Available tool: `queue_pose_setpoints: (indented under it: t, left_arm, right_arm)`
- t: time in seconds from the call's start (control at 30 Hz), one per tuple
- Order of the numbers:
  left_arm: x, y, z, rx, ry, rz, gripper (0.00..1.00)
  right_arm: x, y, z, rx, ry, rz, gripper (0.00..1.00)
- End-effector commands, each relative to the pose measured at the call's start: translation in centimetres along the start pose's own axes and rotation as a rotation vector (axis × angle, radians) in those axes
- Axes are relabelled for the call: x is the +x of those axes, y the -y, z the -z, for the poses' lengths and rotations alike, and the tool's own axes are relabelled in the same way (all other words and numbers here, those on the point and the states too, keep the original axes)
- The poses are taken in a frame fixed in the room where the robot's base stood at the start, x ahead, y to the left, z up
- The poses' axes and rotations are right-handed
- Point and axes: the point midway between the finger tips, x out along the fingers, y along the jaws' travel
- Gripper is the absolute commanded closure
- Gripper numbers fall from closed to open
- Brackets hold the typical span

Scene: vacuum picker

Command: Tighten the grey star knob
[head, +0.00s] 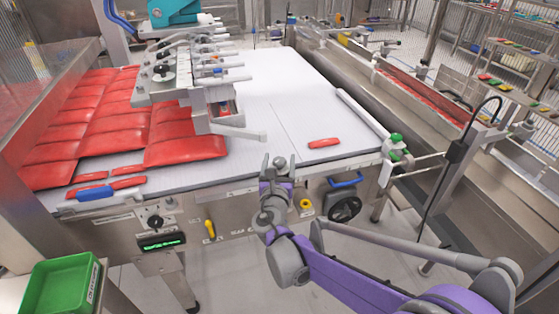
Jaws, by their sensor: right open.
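My right gripper (280,163) is at the front edge of the white conveyor table, with its purple and grey arm coming in from the lower right. It is open, small in view, and nothing shows between its fingers. I cannot clearly pick out a grey star knob. A small dark knob (155,222) sits on a pale plate on the front panel, left of the gripper and apart from it. Another dark knob (160,70) is on the picker head (168,85) above the table. Part of the front panel is hidden behind my right arm. My left gripper is not in view.
Red packs (185,150) cover the left of the white table (290,90); one red pack (324,143) lies alone near the right. A black handwheel (345,208), yellow lever (209,230) and green display (161,242) are on the front. A green bin (60,284) stands lower left.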

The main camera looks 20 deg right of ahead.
Motion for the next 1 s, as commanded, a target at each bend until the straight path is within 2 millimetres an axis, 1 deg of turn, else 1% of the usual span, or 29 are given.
queue_pose_setpoints:
  t: [0.1,0.33,0.37,0.5,0.77,0.8,1.0]
  left_arm:
    - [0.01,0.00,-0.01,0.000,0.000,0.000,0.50]
    - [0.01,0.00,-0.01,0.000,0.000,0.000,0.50]
    - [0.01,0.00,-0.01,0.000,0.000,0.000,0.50]
    - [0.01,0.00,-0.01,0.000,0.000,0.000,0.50]
    - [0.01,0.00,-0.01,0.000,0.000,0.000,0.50]
    - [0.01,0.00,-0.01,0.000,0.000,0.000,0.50]
    - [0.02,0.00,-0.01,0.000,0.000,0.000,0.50]
  right_arm:
    - [0.53,0.06,0.01,0.001,0.000,0.000,0.24]
    - [0.57,0.05,0.01,0.001,0.000,0.000,0.24]
    - [0.57,0.04,0.01,0.001,0.000,0.000,0.26]
    - [0.55,0.04,0.01,0.001,0.000,0.000,0.51]
    - [0.54,0.04,0.01,0.001,0.000,0.000,0.98]
    - [0.54,0.03,0.01,0.001,0.000,0.000,1.00]
    - [0.54,0.00,0.00,0.001,0.000,0.009,1.00]
